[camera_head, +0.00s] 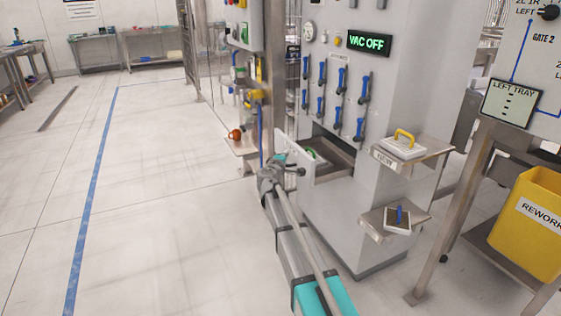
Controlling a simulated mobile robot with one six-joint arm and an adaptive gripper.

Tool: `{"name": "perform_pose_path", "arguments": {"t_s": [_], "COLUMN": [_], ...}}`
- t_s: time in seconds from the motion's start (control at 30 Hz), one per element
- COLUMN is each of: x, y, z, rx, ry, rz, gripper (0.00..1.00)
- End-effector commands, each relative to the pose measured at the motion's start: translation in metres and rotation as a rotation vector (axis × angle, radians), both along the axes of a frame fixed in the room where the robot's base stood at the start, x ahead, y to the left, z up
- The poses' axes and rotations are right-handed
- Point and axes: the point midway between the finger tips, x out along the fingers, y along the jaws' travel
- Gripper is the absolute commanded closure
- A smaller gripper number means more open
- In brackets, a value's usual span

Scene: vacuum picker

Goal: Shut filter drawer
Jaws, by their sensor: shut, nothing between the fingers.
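The filter drawer (307,172) stands out from the grey cabinet below the rows of blue-handled valves. Its pale front panel faces left, and its open top shows a dark interior with a small green and white item inside. My arm reaches up from the bottom of the picture. My gripper (298,171) is small and dark at the arm's far end, close to the drawer's front. It is shut and empty. I cannot tell whether it touches the panel.
The cabinet (342,215) has a lit "VAC OFF" sign (369,44). Two shelves at right hold a yellow-handled item (403,148) and a blue-handled item (398,220). A yellow rework bin (530,222) stands far right. The floor at left is clear.

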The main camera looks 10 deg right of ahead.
Motion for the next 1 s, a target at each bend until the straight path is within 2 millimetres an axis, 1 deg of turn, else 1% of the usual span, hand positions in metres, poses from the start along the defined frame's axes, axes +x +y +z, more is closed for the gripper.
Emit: {"name": "perform_pose_path", "arguments": {"t_s": [0.03, 0.1, 0.3, 0.43, 0.7, 0.73, 0.83, 1.0], "x": [0.001, 0.003, 0.008, 0.009, 0.009, 0.009, 0.009, 0.01], "y": [-0.009, -0.017, -0.03, -0.034, -0.035, -0.03, -0.035, -0.036], "z": [0.0, 0.0, 0.0, 0.0, 0.0, 0.0, 0.0, 0.0], "rx": [0.0, 0.0, 0.0, 0.0, 0.0, 0.0, 0.0, 0.0], "ry": [0.0, 0.0, 0.001, 0.001, 0.001, 0.001, 0.001, 0.001], "rz": [-0.003, -0.003, -0.001, -0.001, -0.001, -0.001, -0.003, 0.001], "gripper": [1.0, 1.0, 1.0, 1.0, 1.0, 1.0, 1.0, 1.0]}}
